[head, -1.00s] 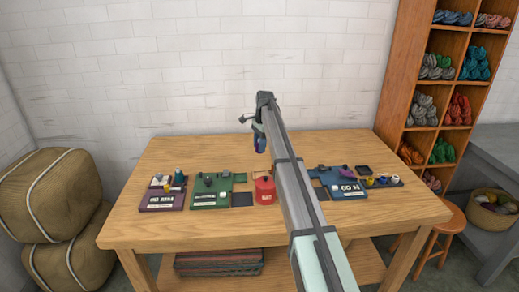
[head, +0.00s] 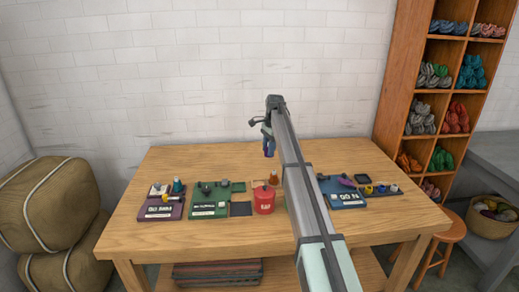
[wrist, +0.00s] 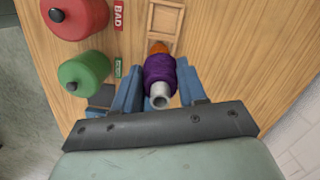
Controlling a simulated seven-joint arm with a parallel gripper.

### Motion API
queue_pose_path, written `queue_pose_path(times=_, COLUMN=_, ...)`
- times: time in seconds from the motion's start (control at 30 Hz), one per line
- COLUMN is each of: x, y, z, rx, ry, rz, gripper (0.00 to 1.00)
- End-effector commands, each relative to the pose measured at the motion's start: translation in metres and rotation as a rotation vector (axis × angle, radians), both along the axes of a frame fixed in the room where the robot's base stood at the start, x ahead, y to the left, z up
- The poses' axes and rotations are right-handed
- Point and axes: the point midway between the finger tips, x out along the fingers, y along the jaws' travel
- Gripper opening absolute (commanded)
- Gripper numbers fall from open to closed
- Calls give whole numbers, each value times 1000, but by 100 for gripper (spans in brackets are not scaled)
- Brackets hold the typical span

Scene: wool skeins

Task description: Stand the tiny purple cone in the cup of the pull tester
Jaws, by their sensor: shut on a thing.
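The tiny purple cone (wrist: 160,72) is held between the blue fingers of my gripper (wrist: 158,85) in the wrist view, its pale hollow end towards the camera. In the head view my gripper (head: 269,147) hangs above the back middle of the table, with the cone a small dark purple patch between the fingers. The pull tester may be the blue board (head: 345,201) with a display at the right, partly behind my arm. Its lettering is too small to be sure, and I cannot make out its cup.
A wooden tray (wrist: 165,18) lies near an orange cone (wrist: 158,47). A green board (head: 208,203) and a purple board (head: 161,208) sit left. The table's back is clear.

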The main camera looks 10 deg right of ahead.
Motion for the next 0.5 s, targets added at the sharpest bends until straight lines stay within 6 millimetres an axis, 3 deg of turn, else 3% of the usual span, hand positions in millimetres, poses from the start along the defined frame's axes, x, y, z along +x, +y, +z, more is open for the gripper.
queue_pose_path(times=0.03, x=0, y=-21, z=-3, rx=0, ry=3, rz=-22, gripper=12)
queue_pose_path(times=0.3, x=-7, y=-124, z=-21, rx=2, ry=21, rz=-129, gripper=12)
queue_pose_path(times=0.5, x=-17, y=-178, z=-34, rx=2, ry=24, rz=-193, gripper=12)
